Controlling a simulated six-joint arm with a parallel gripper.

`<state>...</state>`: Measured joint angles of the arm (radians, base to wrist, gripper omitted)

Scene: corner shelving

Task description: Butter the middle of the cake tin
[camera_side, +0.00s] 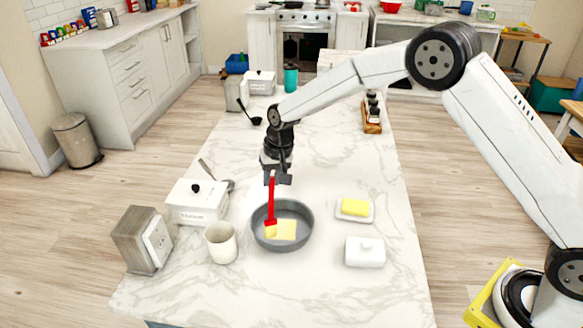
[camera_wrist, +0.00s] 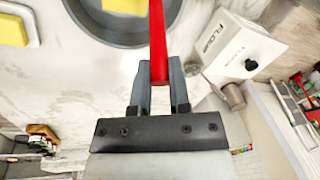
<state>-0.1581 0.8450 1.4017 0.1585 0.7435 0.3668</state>
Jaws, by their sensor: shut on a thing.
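My gripper (camera_side: 277,177) is shut on the red handle of a brush (camera_side: 271,200) and hangs above the tin; in the wrist view the red handle (camera_wrist: 158,45) sits between the two fingers (camera_wrist: 160,85). The brush points down, its head inside the round grey cake tin (camera_side: 298,239). A yellow patch of butter (camera_side: 287,229) covers part of the tin's floor around the middle, beside the brush head. Whether the bristles touch the floor is hard to tell. A yellow butter block (camera_side: 355,207) rests on a white dish (camera_side: 341,217) right of the tin.
A white lidded dish (camera_side: 365,253) stands right of the tin. A cream mug (camera_side: 221,244), a white lidded box (camera_side: 195,204) and a napkin holder (camera_side: 143,241) stand to the left. A spice rack (camera_side: 372,116) is farther back. The counter's front is clear.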

